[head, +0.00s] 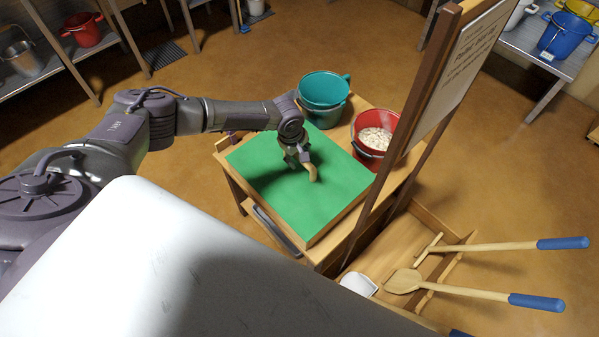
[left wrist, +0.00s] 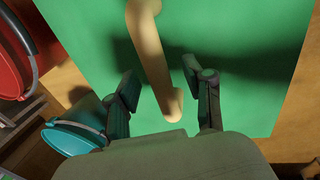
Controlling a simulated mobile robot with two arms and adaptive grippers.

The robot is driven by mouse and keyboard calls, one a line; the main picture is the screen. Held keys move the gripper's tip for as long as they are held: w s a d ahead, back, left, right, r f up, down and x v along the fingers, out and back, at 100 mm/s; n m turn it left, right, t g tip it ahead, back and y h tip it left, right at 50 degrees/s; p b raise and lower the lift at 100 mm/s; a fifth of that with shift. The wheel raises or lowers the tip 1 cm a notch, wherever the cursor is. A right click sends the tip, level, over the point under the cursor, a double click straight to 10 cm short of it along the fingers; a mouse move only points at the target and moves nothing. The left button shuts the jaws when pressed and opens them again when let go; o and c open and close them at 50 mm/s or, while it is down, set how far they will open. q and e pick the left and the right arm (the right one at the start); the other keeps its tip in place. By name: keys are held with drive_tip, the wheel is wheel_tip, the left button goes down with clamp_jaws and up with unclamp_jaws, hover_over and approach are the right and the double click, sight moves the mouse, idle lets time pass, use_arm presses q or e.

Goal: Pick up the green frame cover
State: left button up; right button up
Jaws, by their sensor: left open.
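The green frame cover (head: 272,196) lies flat on the wooden table, with a curved light-wood handle (head: 312,173) standing up from its middle. The cover fills most of the left wrist view (left wrist: 245,45), and the handle (left wrist: 150,50) runs between my fingers there. My left gripper (head: 303,163) is over the cover, right at the handle. In the left wrist view, my left gripper (left wrist: 160,76) has its two fingers apart, one on each side of the handle, with gaps showing. My right gripper is not in view.
A teal bucket (head: 323,90) and a red bucket of pale pieces (head: 375,138) stand on the table behind the cover. A wooden post with a sign (head: 462,60) rises at the right. Blue-handled wooden tools (head: 480,293) lie over a wooden box at the lower right.

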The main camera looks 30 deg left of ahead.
use_arm(q)
drive_tip(key=shift+w+f, duration=0.1)
drive_tip(key=shift+f, duration=0.3)
drive_tip(key=shift+c, duration=0.4)
clamp_jaws()
drive_tip(key=shift+r, duration=0.1)
